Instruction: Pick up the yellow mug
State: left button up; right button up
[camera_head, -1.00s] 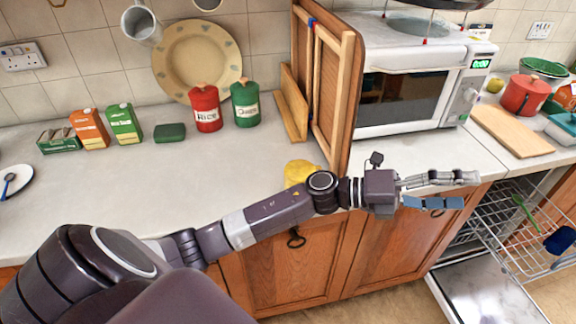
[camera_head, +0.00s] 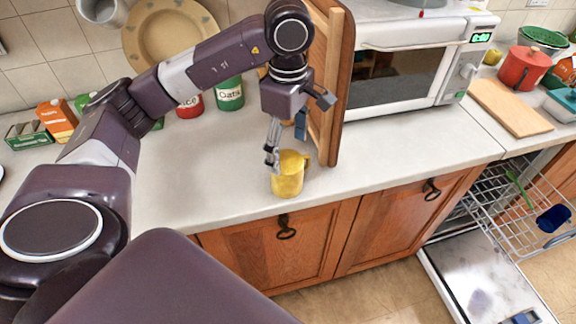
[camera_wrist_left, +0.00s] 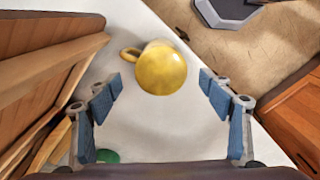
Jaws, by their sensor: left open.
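The yellow mug (camera_head: 287,180) stands on the worktop near its front edge, with its handle towards the wooden rack. My left gripper (camera_head: 286,141) is open and points down just above and behind the mug; one grey finger overlaps the mug's upper left in the head view. In the left wrist view, the mug (camera_wrist_left: 162,70) shows as a round yellow face, between and beyond the open blue-padded fingers (camera_wrist_left: 161,84). Its handle (camera_wrist_left: 130,53) sticks out to the left. I see no grip on it. A small blue-grey tip at the bottom right of the head view looks like my right gripper (camera_head: 524,317).
The wooden rack (camera_head: 328,90) stands close to the mug's right, with the microwave (camera_head: 405,65) beyond. Green and red canisters (camera_head: 230,94) stand behind my left arm. The worktop (camera_head: 205,180) left of the mug is clear. The dishwasher rack (camera_head: 520,195) is pulled out at right.

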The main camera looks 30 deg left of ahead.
aim_at(288, 160)
pick_arm(q)
jog(key=shift+f+p, duration=0.35)
jog(key=shift+f, duration=0.55)
notch_tip(288, 160, down, 4)
jog(key=shift+s+r+p, duration=0.1)
jog(key=shift+r+p, duration=0.1)
jog(key=shift+p, duration=0.5)
jog(key=shift+f, duration=0.5)
jog(key=c, duration=1.5)
jog(key=shift+o, duration=0.2)
jog(key=shift+r, duration=0.1)
jog(key=r+b, duration=0.1)
jog(key=r, duration=0.3)
jog(key=r+b, duration=0.1)
jog(key=r, duration=0.3)
jog(key=shift+w+r, duration=0.2)
jog(key=shift+r, duration=0.2)
notch_tip(288, 160, up, 11)
jog(key=p, duration=0.2)
jog(key=shift+s+p, duration=0.15)
jog(key=shift+p, duration=0.15)
